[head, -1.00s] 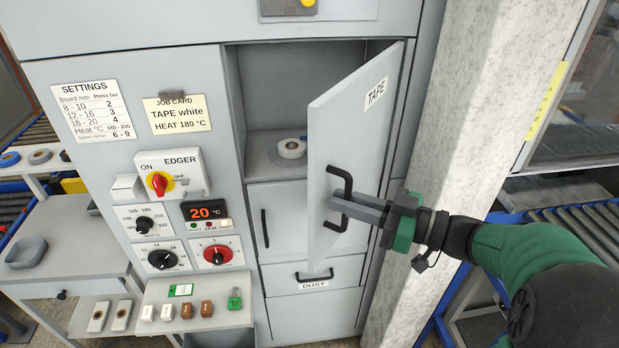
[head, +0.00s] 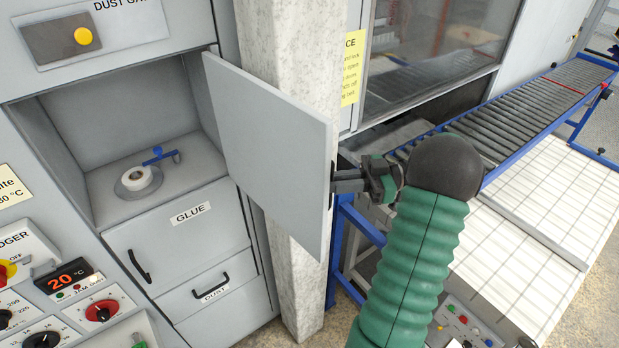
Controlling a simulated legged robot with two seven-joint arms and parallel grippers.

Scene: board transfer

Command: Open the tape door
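The tape door (head: 268,145) stands swung wide open on the right side of the tape compartment (head: 100,175). I see its plain grey inner face; its label is on the hidden side. My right gripper (head: 341,183) is at the door's outer side, by its free edge, shut on the black door handle (head: 332,178), which is mostly hidden behind the panel. Inside the compartment a white tape roll (head: 137,178) sits on a grey round base, with a blue-handled part (head: 158,156) beside it. My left gripper is not in view.
A pale stone-like pillar (head: 300,290) stands right behind the door. A blue-framed roller conveyor (head: 530,105) and a white gridded table (head: 540,220) lie to the right. The GLUE door (head: 180,240) and DUST drawer (head: 210,290) below are shut.

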